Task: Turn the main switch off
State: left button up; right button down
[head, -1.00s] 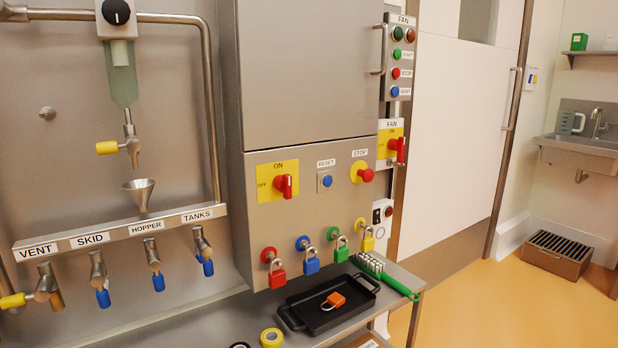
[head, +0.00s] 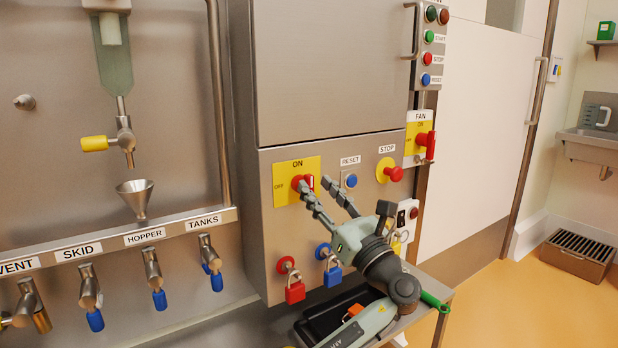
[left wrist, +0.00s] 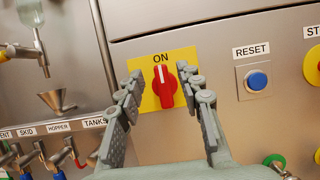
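The main switch is a red knob on a yellow plate marked ON and OFF (head: 281,194), on the steel cabinet front. In the left wrist view the red knob (left wrist: 165,87) stands upright, its white mark up towards ON. My left gripper (head: 314,182) is open in front of the switch. In the left wrist view its fingers (left wrist: 164,78) are spread, one on each side of the knob, with visible gaps. I cannot tell how far the tips are from the plate. My right gripper is not in view.
The blue RESET button (head: 351,181) and red STOP button (head: 394,174) sit right of the switch. A red padlock (head: 295,292) and a blue padlock (head: 333,275) hang below. The black tray (head: 312,330) is partly hidden by my arm. The FAN switch (head: 425,143) is further right.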

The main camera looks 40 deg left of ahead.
aim_at(312, 181)
pick_arm(q)
jog(key=shift+x, duration=2.15)
jog(key=shift+f, duration=0.1)
grip_shut()
